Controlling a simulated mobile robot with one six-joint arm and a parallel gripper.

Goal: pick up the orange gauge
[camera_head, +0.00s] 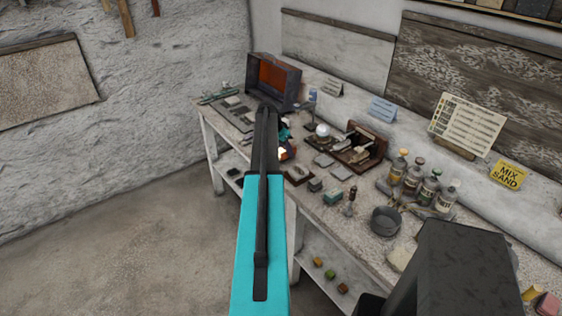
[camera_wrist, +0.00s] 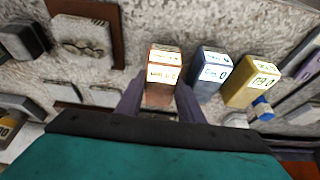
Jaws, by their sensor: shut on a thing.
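The orange gauge (camera_wrist: 161,88) is a small upright copper-orange block with a pale label on top, at the middle of the wrist view. My gripper (camera_wrist: 160,103) has one dark finger on each side of it and is shut on it. Whether the gauge touches the bench or is held above it I cannot tell. In the head view my arm hides most of the gripper, which is over the bench's far part.
A blue block (camera_wrist: 210,72) stands just right of the orange gauge, with a yellow block (camera_wrist: 251,82) beyond it. A dark open box (camera_head: 274,80) stands at the bench's far end. Several bottles (camera_head: 421,182) and a dark pot (camera_head: 385,221) stand nearer.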

